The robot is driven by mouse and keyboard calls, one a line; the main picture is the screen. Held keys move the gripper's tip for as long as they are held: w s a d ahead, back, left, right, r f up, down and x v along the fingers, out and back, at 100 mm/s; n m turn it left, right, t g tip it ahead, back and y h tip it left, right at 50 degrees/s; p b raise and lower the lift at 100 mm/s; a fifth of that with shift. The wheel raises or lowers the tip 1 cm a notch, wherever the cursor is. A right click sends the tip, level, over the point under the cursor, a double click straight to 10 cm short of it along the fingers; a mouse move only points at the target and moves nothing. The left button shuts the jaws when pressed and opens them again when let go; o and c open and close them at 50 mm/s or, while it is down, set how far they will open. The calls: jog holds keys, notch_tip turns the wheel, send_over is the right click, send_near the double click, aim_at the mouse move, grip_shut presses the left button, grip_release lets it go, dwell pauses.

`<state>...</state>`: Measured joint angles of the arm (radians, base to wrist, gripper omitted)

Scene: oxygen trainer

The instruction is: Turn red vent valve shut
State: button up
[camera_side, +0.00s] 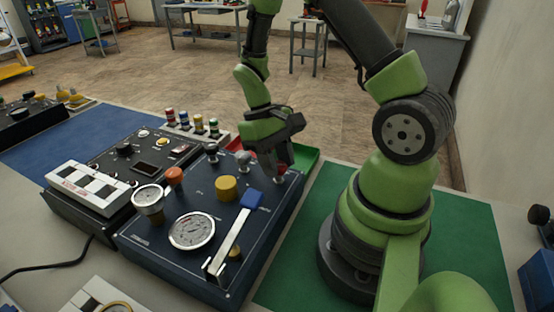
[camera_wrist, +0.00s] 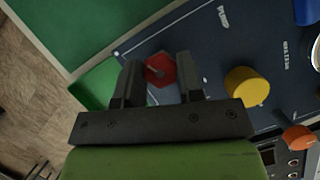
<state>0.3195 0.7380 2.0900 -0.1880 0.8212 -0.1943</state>
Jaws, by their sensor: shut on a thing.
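The red vent valve (camera_wrist: 160,70) is a red knob near the corner of the dark blue panel (camera_side: 150,246). In the wrist view it sits between the two fingers of my gripper (camera_wrist: 160,80). In the side view my gripper (camera_side: 279,168) reaches down over the panel's far right corner, and only a bit of the red knob (camera_side: 281,169) shows beside the fingers. My gripper is shut on the red knob. The fingers hide part of the knob's sides.
The panel carries a yellow knob (camera_side: 226,188), an orange knob (camera_side: 174,175), a blue-tipped lever (camera_side: 235,232) and round gauges (camera_side: 192,231). A grey-topped knob (camera_side: 243,157) stands close left of my gripper. A green tray (camera_side: 306,157) lies beyond the corner. The green mat (camera_side: 472,250) is mostly clear.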

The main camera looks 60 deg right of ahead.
jog(key=m+y, duration=0.1)
jog(key=m, duration=0.2)
jog(key=m+t+y, duration=0.1)
jog(key=m, duration=0.2)
jog(key=shift+d, duration=0.1)
jog(key=m+t, duration=0.1)
jog(key=m, duration=0.1)
jog(key=m+t, duration=0.1)
jog(key=m, duration=0.2)
jog(key=shift+s+m+y, duration=0.15)
jog(key=shift+m+y, duration=0.15)
jog(key=shift+y, duration=0.1)
jog(key=m+t, duration=0.2)
jog(key=m, duration=0.3)
jog(key=shift+s, duration=0.1)
jog(key=m+t, duration=0.1)
jog(key=m, duration=0.2)
jog(key=m+t+h, duration=0.1)
jog(key=m, duration=0.2)
jog(key=shift+t, duration=0.3)
jog(key=o, duration=0.9)
jog(key=shift+r, duration=0.1)
jog(key=shift+v, duration=4.9)
